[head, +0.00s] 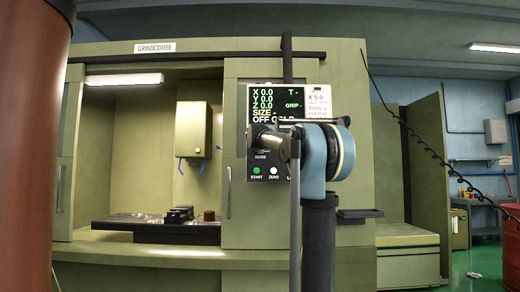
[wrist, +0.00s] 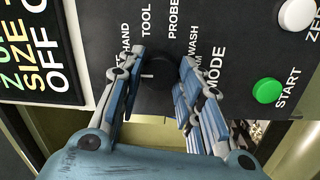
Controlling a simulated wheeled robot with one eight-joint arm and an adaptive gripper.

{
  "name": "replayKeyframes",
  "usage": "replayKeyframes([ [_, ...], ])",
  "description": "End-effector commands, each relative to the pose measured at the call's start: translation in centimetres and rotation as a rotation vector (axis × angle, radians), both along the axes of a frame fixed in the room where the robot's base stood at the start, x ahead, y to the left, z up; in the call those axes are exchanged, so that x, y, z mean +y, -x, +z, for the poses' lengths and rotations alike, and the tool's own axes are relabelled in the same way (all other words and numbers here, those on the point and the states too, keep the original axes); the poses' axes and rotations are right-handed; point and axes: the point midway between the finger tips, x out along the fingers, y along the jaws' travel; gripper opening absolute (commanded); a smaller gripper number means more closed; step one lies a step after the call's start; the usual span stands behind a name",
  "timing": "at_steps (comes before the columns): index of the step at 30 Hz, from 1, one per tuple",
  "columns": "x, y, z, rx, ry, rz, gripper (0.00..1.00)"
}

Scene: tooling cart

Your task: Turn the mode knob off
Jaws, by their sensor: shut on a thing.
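The mode knob (wrist: 157,75) is a dark round knob on the black control panel (wrist: 222,75). In the wrist view my gripper (wrist: 162,58) has its two blue-grey fingers on either side of it, shut on it. A short white mark on the knob points to the left of the picture. The labels HAND, TOOL, PROBE and WASH fan around it, with MODE beside the right finger. No off label is visible around the knob; the left finger covers part of that side. In the head view my gripper (head: 268,142) is at the panel and hides the knob.
A green START button (wrist: 267,91) and a white ZERO button (wrist: 297,14) lie near the right finger. The display (head: 277,107) is above the knob and reads OFF in its bottom row. The machine's open bay (head: 135,180) is to the left.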

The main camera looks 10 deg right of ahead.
Motion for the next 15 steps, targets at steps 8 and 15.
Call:
replayKeyframes([
  [8,0.24,-0.01,-0.21,0.004,0.018,0.006,0.09],
  [15,0.27,-0.03,-0.21,0.004,0.017,0.006,0.37],
])
